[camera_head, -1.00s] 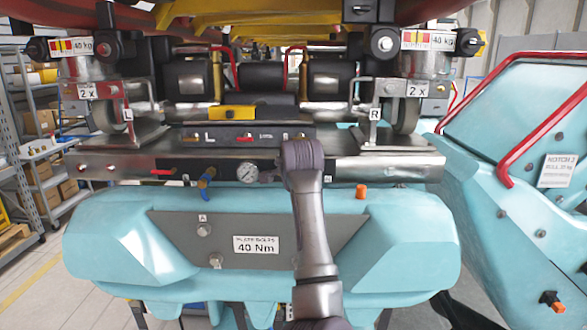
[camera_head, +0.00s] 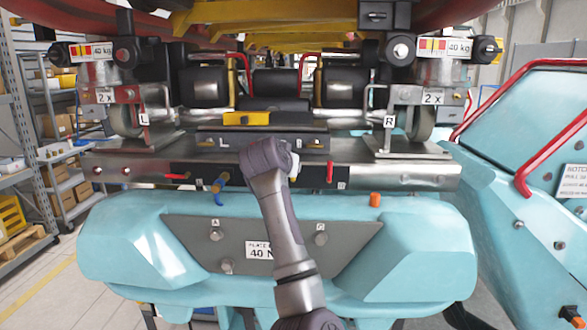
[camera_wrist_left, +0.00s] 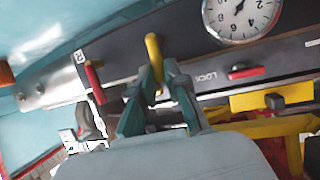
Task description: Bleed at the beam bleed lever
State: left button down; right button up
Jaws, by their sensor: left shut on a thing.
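My left gripper (camera_wrist_left: 158,88) is shut on a lever with a yellow handle (camera_wrist_left: 153,50), apparently the bleed lever, in the left wrist view. The handle's end stands out beyond the fingertips; its lower part is hidden between the fingers. In the head view my left arm's wrist (camera_head: 266,158) covers the middle of the metal beam (camera_head: 400,172), hiding the fingers and the yellow lever. A round pressure gauge (camera_wrist_left: 241,15) sits right of the lever in the left wrist view. My right gripper is not in view.
A red lever (camera_head: 330,171) is right of my wrist; it also shows in the left wrist view (camera_wrist_left: 93,76). Another red lever (camera_head: 176,176) and a blue-handled valve (camera_head: 219,185) are to the left. An orange knob (camera_head: 375,199) tops the teal body (camera_head: 420,245).

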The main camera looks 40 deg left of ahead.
pick_arm(q)
jog(key=shift+f, duration=0.3)
jog(key=c, duration=1.5)
grip_release()
jog(key=o, duration=0.3)
jog(key=shift+w+a, duration=0.2)
jog(key=shift+r, duration=0.1)
jog(key=v, duration=1.2)
